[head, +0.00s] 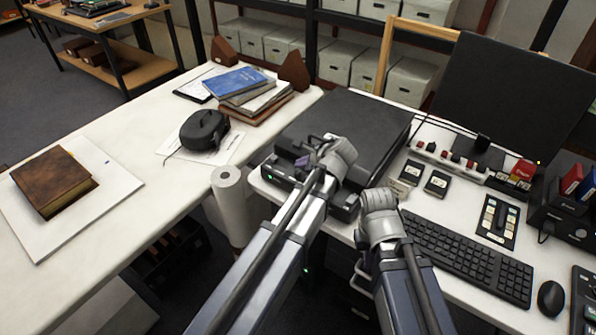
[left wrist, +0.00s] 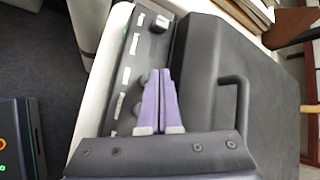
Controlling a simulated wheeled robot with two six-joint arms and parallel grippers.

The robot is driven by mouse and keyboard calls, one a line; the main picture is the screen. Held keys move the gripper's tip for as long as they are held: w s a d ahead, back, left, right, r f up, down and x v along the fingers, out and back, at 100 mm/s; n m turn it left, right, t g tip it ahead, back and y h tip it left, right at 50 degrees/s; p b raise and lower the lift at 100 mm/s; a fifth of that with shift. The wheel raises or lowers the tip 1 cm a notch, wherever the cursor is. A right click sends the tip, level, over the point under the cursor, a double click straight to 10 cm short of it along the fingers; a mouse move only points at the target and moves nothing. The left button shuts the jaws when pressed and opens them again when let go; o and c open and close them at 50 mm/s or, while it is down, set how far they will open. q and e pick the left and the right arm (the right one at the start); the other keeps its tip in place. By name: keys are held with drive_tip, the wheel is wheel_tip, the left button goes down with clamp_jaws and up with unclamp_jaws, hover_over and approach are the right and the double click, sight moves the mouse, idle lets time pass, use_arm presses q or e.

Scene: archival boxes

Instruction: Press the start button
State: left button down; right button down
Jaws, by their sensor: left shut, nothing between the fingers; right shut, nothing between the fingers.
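A black flatbed scanner (head: 350,125) lies on the white desk with its lid closed. Its front panel (head: 280,178) carries a small green light at the left end. In the left wrist view the panel (left wrist: 128,85) runs along the scanner lid (left wrist: 265,110) and shows several pale labels and a dark knob (left wrist: 160,23). I cannot tell which control is the start button. My left gripper (head: 306,158) is shut and empty over the scanner's front edge; its purple fingers (left wrist: 161,75) show between panel and lid, contact unclear. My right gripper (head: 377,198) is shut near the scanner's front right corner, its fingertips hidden.
A keyboard (head: 468,258), mouse (head: 551,298) and monitor (head: 510,90) stand at the right. A paper roll (head: 232,200) stands left of the scanner. A brown book (head: 52,182) lies on the left table, whose front middle is clear.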

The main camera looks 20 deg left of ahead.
sight(301, 175)
use_arm(q)
drive_tip(key=shift+f, duration=0.1)
idle(0.5)
drive_tip(key=shift+f+b, duration=0.35)
drive_tip(key=shift+b, duration=0.05)
drive_tip(key=shift+f+b, duration=0.5)
idle(0.6)
drive_tip(key=shift+r, duration=0.1)
drive_tip(key=shift+r+p, duration=0.85)
drive_tip(key=shift+p, duration=0.1)
wheel_tip(301, 175, up, 5)
drive_tip(key=p, duration=0.5)
